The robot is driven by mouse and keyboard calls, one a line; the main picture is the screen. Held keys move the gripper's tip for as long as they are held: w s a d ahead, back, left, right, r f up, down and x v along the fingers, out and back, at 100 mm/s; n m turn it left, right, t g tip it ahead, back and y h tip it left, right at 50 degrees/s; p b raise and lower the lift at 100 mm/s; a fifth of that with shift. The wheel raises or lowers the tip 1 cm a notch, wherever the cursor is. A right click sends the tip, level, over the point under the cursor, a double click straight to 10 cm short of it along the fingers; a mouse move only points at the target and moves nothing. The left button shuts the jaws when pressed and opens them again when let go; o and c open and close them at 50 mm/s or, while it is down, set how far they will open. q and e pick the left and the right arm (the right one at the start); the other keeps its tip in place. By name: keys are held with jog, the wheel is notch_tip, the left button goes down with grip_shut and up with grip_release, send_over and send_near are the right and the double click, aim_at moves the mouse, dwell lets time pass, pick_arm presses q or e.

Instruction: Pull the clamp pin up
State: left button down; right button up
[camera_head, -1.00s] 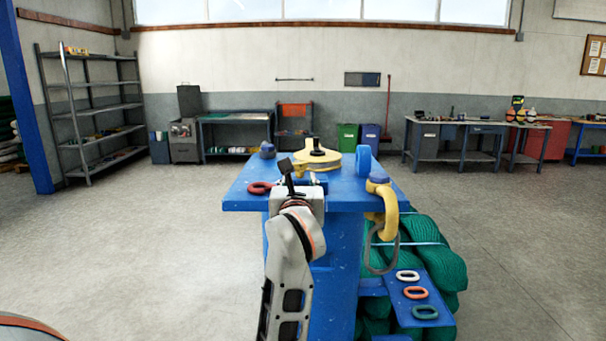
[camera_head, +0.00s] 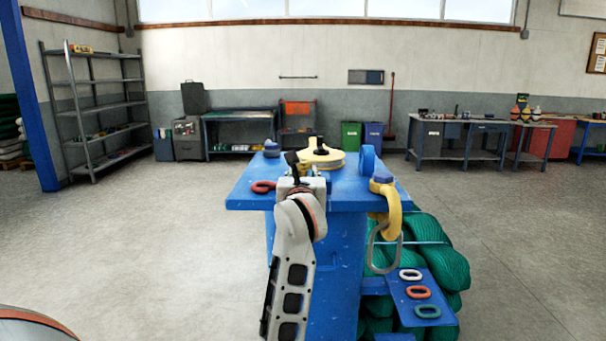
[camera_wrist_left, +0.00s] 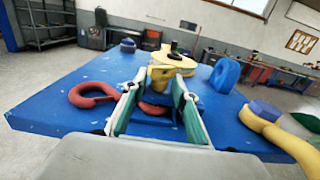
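My left gripper (camera_wrist_left: 158,88) is low over the blue table (camera_wrist_left: 70,105), its two fingers apart and pointing away from me. Between and just past the fingertips, in the left wrist view, is a small yellow piece (camera_wrist_left: 161,73) with a flat top, probably the clamp pin's handle. I cannot tell whether the fingers touch it. A red piece (camera_wrist_left: 155,107) lies low between the fingers. In the head view the left gripper (camera_head: 296,166) hides most of this spot. My right gripper is not in view.
A red hook (camera_wrist_left: 92,94) lies left of the gripper. Behind stands a yellow disc (camera_wrist_left: 172,60) with a black top. A blue ring (camera_wrist_left: 226,75) and a yellow hook (camera_wrist_left: 265,122) are to the right. A grey link (camera_head: 384,250) hangs from this hook over the table's edge.

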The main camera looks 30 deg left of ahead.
pick_arm(q)
jog(key=shift+s+r+p, duration=0.1)
jog(key=shift+r+p, duration=0.85)
jog(key=shift+r, duration=0.9)
jog(key=c, duration=1.9)
grip_release()
jog(key=shift+f, duration=0.1)
jog(key=shift+s+d, duration=0.15)
jog(key=shift+d, duration=0.05)
jog(key=v, duration=1.1)
jog(key=shift+s, duration=0.25)
